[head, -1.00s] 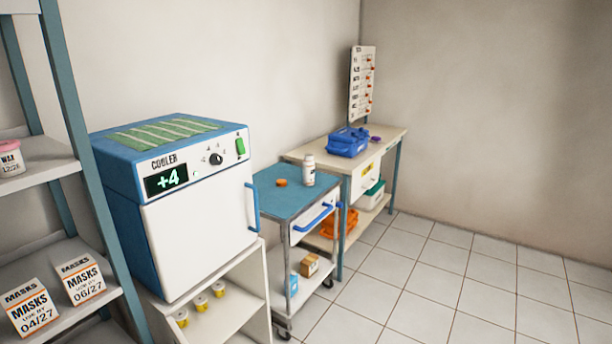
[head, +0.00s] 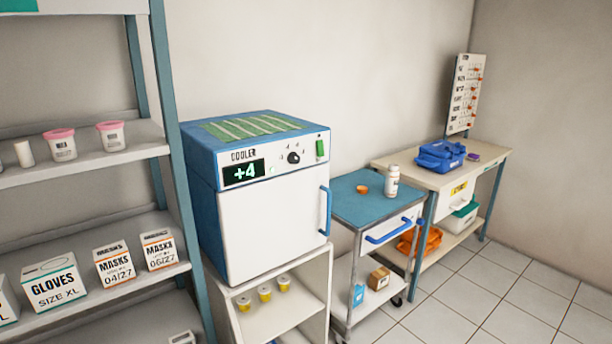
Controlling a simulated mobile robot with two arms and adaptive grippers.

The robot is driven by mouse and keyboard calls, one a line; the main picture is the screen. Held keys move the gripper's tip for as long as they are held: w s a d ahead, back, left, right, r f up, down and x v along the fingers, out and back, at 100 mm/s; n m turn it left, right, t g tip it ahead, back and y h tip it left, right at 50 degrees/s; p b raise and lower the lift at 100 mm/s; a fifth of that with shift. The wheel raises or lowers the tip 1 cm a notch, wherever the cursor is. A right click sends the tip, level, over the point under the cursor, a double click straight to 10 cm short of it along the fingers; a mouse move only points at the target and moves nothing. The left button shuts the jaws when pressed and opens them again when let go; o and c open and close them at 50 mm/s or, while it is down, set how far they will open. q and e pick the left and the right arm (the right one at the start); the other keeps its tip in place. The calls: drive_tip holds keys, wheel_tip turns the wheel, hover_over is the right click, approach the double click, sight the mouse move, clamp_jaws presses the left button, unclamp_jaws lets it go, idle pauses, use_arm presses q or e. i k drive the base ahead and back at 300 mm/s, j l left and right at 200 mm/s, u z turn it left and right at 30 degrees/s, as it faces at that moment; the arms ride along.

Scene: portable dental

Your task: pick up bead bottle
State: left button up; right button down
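A white bottle (head: 392,181) with a pale cap stands upright on the blue top of a small wheeled cart (head: 352,209). Its label is too small to read, so I cannot tell whether it is the bead bottle. A small orange round item (head: 362,190), perhaps a cap, lies to its left on the same top. Neither of my grippers shows in the head view.
A blue-and-white cooler (head: 268,235) stands left of the cart. A grey shelf unit (head: 90,168) with tubs and boxes is at the left. A bench (head: 405,167) with a blue case (head: 441,155) stands beyond the cart. The tiled floor (head: 500,312) at lower right is clear.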

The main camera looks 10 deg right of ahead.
sight(390, 190)
drive_tip(key=i+l+u, duration=0.15)
drive_tip(key=l, duration=0.5)
drive_tip(key=i+l+u, duration=0.2)
drive_tip(key=l, duration=0.5)
drive_tip(key=l+u, duration=0.15)
drive_tip(key=l, duration=0.55)
drive_tip(key=i+l+u, duration=0.15)
drive_tip(key=l, duration=0.55)
